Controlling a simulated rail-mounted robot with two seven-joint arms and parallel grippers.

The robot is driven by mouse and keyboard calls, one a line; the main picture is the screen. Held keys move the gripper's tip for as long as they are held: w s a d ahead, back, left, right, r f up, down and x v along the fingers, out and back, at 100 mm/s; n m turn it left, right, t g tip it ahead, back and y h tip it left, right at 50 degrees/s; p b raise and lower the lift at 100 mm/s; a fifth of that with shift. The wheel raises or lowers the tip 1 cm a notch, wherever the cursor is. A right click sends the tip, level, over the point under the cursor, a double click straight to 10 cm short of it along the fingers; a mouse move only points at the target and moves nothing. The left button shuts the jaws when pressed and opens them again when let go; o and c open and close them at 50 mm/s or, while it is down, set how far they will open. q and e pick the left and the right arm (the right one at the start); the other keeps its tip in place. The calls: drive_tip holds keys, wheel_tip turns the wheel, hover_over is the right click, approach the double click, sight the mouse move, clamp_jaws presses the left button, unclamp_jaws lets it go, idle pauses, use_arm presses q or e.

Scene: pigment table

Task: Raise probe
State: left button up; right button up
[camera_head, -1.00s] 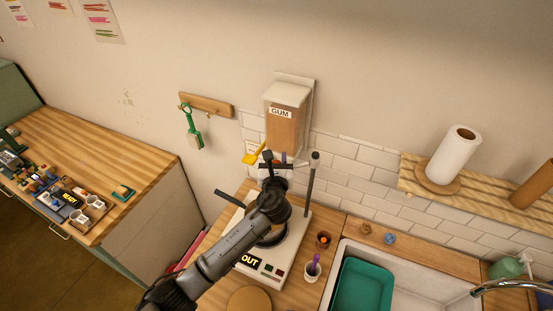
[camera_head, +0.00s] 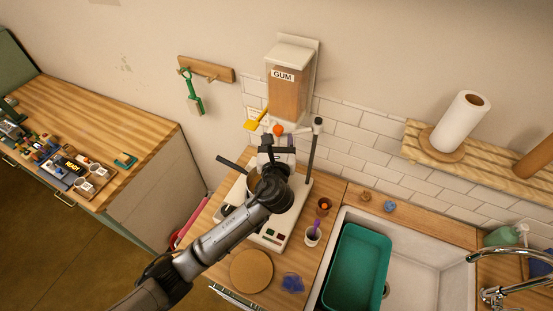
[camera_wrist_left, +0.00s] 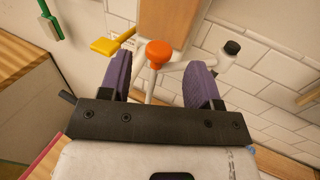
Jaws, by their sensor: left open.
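An orange knob (camera_head: 278,129) sits on a white arm that reaches toward a dark upright post (camera_head: 313,150) at the back of a white hot plate (camera_head: 276,237). I take this knob to be part of the probe's holder; the probe itself is hidden. My left gripper (camera_head: 276,146) is in front of the knob, above the hot plate. In the left wrist view, its purple fingers (camera_wrist_left: 160,78) are open and apart, with the orange knob (camera_wrist_left: 159,54) showing between and beyond them. I cannot tell any contact. A pan on the plate is mostly hidden by my arm. My right gripper is not shown.
A GUM dispenser (camera_head: 288,85) with a yellow lever (camera_head: 256,120) hangs on the wall behind. A sink with a green tub (camera_head: 356,268) lies further right. A round cork mat (camera_head: 251,270) lies in front.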

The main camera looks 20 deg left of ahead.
use_arm(q)
drive_tip(key=v, duration=0.7)
drive_tip(key=shift+b, duration=0.35)
